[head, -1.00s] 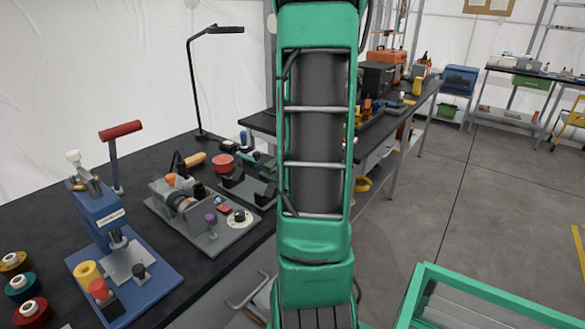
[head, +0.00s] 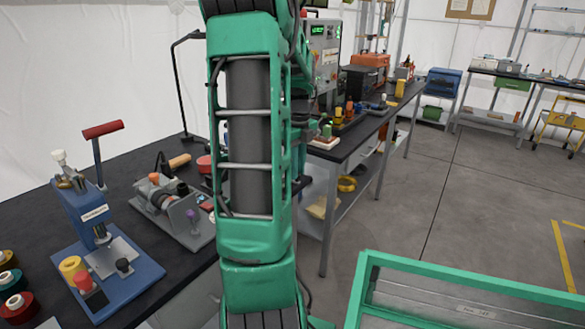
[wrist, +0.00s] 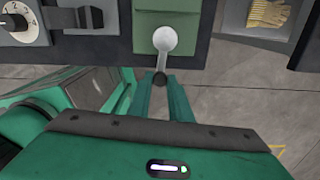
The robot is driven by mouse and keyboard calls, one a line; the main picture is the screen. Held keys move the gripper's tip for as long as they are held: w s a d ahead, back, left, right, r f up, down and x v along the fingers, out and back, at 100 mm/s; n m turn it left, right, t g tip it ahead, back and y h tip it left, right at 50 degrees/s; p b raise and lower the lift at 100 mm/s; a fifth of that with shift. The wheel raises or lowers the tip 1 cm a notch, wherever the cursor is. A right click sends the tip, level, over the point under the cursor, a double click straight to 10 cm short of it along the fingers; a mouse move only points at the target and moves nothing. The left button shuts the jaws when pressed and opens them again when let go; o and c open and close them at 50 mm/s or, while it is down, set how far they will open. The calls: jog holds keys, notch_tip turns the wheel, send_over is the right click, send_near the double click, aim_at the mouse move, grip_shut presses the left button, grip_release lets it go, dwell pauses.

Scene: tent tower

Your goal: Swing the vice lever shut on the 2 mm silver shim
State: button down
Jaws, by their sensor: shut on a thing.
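A green block, probably part of the vice (wrist: 165,14), lies just beyond the knob. The two teal fingers of my gripper (wrist: 161,78) are closed on the lever rod just below the knob. In the head view my green arm blocks the gripper, and the vice cannot be made out. I cannot see the silver shim in either view.
Coloured spools (head: 15,300) sit at the left. A green-framed glass case (head: 460,300) is at lower right. The floor beyond is open.

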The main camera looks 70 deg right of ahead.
jog(key=shift+w+r, duration=0.1)
jog(key=c, duration=1.6)
grip_release()
notch_tip(320, 180, up, 11)
jog(key=shift+f, duration=0.15)
jog(key=shift+a, duration=0.1)
